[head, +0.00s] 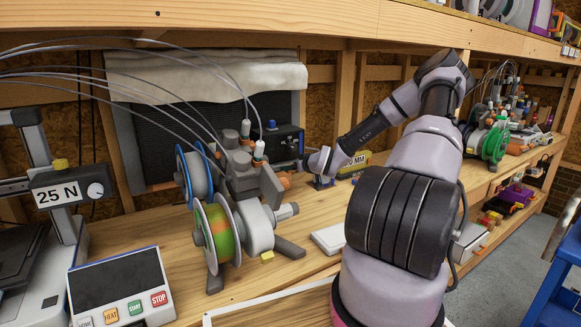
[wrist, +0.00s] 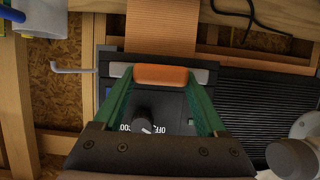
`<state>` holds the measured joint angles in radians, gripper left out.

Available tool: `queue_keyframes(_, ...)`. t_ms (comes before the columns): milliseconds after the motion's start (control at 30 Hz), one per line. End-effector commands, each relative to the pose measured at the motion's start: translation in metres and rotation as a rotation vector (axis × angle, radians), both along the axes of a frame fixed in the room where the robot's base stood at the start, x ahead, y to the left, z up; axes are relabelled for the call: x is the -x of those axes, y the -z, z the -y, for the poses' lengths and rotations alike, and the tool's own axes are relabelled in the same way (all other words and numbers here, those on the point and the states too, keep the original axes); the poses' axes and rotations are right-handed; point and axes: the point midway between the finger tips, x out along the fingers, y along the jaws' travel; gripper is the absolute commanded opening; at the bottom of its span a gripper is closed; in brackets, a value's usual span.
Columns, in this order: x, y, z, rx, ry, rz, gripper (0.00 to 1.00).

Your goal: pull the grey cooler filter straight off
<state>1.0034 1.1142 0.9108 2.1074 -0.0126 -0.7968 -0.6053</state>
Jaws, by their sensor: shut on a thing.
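In the wrist view, the grey cooler filter (wrist: 204,76) shows as a narrow grey bar with a rounded orange grip (wrist: 162,76) in its middle. It lies along the edge of the dark cooler housing (wrist: 175,107), which has a black knob and partly hidden white lettering. My gripper (wrist: 162,79) has its two green fingers closed on either side of the orange grip. Whether the filter is still seated or has a gap behind it, I cannot tell. In the head view the dark cooler (head: 286,143) stands at the back of the bench; the fingers are too small to make out there.
A black ribbed panel (wrist: 262,105) is close on the right in the wrist view. A filament holder with a green spool (head: 217,232) stands left of my arm in the head view. A control box (head: 120,284) and a 25 N gauge (head: 70,190) are further left.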

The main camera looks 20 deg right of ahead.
Motion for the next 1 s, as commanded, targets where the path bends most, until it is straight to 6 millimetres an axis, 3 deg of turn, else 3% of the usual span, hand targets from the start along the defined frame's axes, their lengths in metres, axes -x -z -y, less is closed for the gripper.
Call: queue_keyframes(1000, 0.071, 0.0, 0.014, 0.0, 0.0, -0.001, 0.01)
